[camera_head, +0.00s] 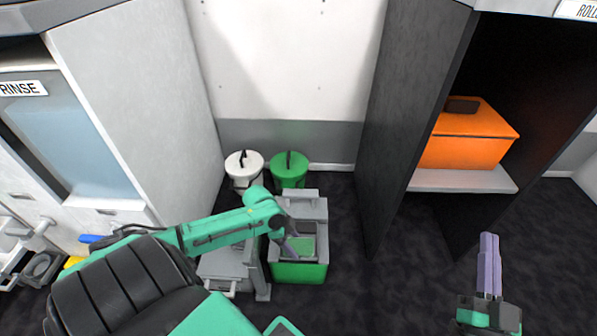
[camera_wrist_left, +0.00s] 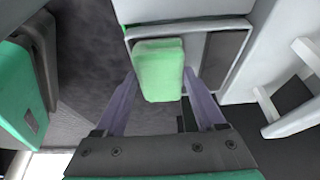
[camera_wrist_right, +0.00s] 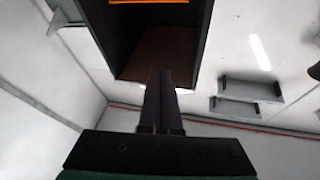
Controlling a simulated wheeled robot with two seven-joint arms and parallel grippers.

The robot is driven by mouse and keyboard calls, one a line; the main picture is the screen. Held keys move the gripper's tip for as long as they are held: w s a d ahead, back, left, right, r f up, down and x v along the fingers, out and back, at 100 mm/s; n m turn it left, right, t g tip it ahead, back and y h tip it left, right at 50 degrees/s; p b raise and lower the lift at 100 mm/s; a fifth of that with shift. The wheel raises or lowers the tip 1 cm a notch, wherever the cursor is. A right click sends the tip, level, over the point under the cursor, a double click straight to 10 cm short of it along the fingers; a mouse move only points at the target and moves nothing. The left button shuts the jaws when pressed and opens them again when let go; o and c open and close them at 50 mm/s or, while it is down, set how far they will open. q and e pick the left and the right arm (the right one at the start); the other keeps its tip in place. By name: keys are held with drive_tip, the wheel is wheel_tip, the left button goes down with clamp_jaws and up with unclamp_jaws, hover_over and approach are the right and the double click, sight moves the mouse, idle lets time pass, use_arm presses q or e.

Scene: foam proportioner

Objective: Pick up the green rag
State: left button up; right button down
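The green rag (camera_head: 303,246) lies in the top of a green and grey bin (camera_head: 299,274) at the centre of the head view. In the left wrist view the rag (camera_wrist_left: 159,68) is a pale green block between the purple fingers of my left gripper (camera_wrist_left: 159,76). That gripper is open, with one finger on each side of the rag. In the head view the left gripper (camera_head: 290,238) reaches down into the bin and hides part of the rag. My right gripper (camera_head: 489,237) is shut and empty at the right, also seen shut in the right wrist view (camera_wrist_right: 161,74).
A white bucket (camera_head: 243,168) and a green bucket (camera_head: 289,168) stand behind the bin. A grey container (camera_head: 226,268) stands left of the bin. An orange box (camera_head: 467,138) sits on a shelf at the right. Dark floor (camera_head: 360,290) is free right of the bin.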

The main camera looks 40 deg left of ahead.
use_arm(q)
clamp_jaws()
drive_tip(key=shift+r, duration=0.1)
